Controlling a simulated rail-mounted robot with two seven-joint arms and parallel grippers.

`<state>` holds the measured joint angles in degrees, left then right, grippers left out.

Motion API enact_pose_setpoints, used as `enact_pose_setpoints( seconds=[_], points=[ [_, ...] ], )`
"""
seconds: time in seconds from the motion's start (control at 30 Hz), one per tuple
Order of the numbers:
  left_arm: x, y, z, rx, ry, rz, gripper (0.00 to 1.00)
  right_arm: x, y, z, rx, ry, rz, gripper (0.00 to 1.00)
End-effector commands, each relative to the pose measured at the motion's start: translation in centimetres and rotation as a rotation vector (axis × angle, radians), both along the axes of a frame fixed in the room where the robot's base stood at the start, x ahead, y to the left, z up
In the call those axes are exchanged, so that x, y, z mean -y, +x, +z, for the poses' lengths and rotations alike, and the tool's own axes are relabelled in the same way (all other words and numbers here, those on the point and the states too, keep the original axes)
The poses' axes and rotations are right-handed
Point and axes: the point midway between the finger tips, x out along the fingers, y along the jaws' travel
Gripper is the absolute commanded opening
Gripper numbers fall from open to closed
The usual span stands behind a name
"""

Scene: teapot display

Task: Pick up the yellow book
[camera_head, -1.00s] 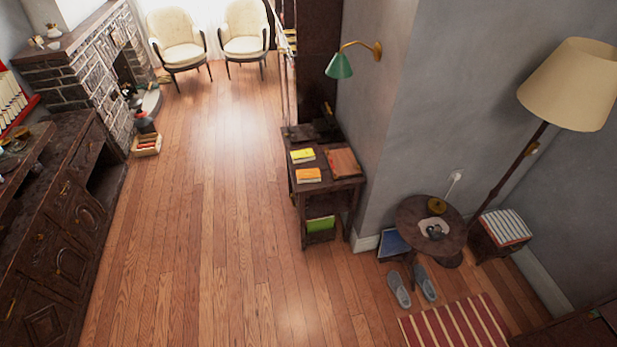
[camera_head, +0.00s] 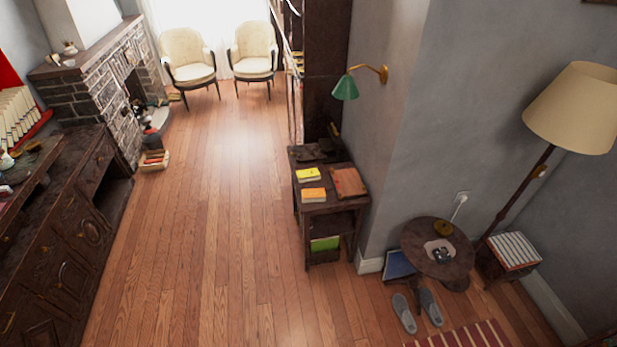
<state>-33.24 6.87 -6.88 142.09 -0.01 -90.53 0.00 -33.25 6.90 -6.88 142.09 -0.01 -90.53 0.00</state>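A small yellow book (camera_head: 308,174) lies flat on top of a dark wooden side table (camera_head: 330,206) at the middle right. An orange book (camera_head: 313,195) lies just in front of it, and a larger brown-red book (camera_head: 348,182) lies to its right. Neither of my grippers shows in the head view, and nothing touches the yellow book.
A green book (camera_head: 324,244) sits on the table's lower shelf. A green wall lamp (camera_head: 345,88) hangs above the table. A round table (camera_head: 437,262), slippers (camera_head: 417,312) and a floor lamp (camera_head: 573,108) stand at right. The wooden floor (camera_head: 222,230) left of the side table is clear.

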Motion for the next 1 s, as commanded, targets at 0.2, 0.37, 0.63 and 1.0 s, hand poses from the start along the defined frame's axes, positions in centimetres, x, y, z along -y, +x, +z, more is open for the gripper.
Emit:
enact_pose_setpoints(
  seconds=[0.2, 0.37, 0.63, 1.0],
  points=[
    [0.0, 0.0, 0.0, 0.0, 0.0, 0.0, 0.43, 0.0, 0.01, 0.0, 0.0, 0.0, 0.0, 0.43],
    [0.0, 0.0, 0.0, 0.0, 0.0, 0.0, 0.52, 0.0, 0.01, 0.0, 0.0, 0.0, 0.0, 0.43],
    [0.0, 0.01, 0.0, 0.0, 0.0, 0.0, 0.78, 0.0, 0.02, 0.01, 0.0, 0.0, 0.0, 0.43],
    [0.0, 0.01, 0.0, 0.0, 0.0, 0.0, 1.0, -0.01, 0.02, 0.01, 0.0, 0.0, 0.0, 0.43]
  ],
)
